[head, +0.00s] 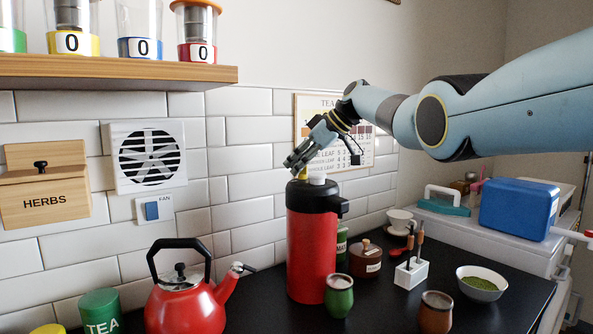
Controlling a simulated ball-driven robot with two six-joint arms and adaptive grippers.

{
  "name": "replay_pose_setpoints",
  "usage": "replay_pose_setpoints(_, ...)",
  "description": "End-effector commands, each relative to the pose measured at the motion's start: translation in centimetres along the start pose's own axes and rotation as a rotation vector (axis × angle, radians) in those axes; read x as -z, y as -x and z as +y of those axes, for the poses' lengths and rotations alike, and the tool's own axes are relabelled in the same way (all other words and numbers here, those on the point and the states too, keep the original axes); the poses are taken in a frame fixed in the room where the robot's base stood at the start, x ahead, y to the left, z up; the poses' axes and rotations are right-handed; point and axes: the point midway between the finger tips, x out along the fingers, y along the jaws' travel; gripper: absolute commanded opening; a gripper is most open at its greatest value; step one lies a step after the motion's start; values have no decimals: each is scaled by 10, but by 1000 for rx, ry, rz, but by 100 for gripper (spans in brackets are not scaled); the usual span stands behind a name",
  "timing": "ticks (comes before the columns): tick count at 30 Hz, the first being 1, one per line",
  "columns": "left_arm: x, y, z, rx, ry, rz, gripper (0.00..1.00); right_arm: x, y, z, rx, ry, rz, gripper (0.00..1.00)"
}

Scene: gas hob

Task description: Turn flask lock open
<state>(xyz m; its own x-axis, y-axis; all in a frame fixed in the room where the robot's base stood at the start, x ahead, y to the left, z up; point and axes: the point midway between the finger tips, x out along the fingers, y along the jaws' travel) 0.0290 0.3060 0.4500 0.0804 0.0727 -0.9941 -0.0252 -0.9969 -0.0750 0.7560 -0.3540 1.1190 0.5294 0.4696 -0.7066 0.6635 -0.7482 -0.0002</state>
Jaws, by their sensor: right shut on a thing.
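The flask (311,250) is a tall red cylinder with a black top (314,197), standing upright on the dark counter. A small yellow part (302,173), which looks like the flask lock, and a white part (317,179) show on top. My right gripper (295,163) reaches down from the right to the top of the flask. Its fingers are shut at the yellow part and partly hide it. I cannot tell how far the lock is turned. My left gripper is not in view.
A red kettle (185,306) stands left of the flask. A green cup (339,297), a brown lidded pot (365,262) and a brown cup (436,312) stand close on its right. A wooden shelf (120,72) juts out at upper left. A tiled wall lies behind.

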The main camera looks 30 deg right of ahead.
Motion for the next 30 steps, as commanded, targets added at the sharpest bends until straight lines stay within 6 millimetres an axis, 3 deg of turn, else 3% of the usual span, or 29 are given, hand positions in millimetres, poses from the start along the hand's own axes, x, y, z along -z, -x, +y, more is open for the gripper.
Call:
replay_pose_setpoints(8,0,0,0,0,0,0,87,-4,-1,0,1,-2,-9,0)
replay_pose_setpoints(15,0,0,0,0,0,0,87,-3,-1,1,0,-2,-6,32)
replay_pose_setpoints(25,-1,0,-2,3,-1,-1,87,-2,2,1,-2,-2,-3,33)
replay_pose_setpoints(30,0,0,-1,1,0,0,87,-2,20,2,-5,0,-1,33)
